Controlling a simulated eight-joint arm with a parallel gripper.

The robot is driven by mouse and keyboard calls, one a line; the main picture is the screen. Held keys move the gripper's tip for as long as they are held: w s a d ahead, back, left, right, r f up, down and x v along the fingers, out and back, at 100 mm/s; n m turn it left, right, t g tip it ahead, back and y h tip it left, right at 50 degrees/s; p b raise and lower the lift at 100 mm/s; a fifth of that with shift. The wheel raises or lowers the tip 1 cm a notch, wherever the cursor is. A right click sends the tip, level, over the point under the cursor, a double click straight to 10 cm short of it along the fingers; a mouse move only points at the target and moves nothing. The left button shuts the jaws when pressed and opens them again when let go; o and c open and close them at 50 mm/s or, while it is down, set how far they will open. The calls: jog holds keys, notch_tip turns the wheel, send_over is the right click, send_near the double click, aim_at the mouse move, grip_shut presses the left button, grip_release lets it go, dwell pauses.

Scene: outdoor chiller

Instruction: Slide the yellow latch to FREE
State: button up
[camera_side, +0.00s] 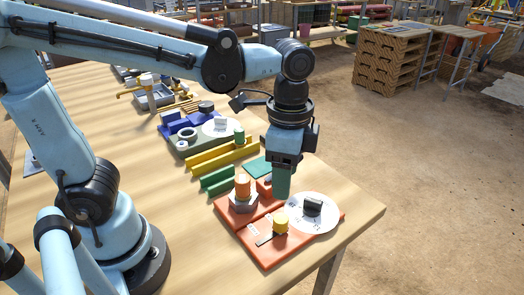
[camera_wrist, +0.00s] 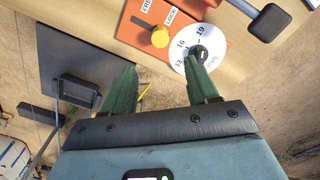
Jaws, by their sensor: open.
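The yellow latch (camera_side: 281,226) is a round knob on a flat orange-red board (camera_side: 262,250). It also shows in the wrist view (camera_wrist: 160,38), at the LOCK end of a short grey strip that runs toward the FREE side. The FREE label (camera_wrist: 152,6) and LOCK label (camera_wrist: 172,15) lie alongside it. My gripper (camera_side: 281,192) points down above the board, behind the latch in the side view. In the wrist view its two green fingers (camera_wrist: 164,75) are spread apart with nothing between them, and the latch lies beyond their tips.
A white numbered dial (camera_side: 303,224) with a black knob (camera_side: 313,204) sits right beside the latch. An orange-topped fitting (camera_side: 242,187) stands on the board's left part. Green and yellow channels (camera_side: 218,160) lie behind. The table's right corner is bare.

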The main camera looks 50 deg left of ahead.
aim_at(282, 218)
notch_tip(282, 218, down, 11)
jog(key=shift+r, duration=0.2)
dwell(0.4)
grip_shut()
dwell(0.3)
dwell(1.1)
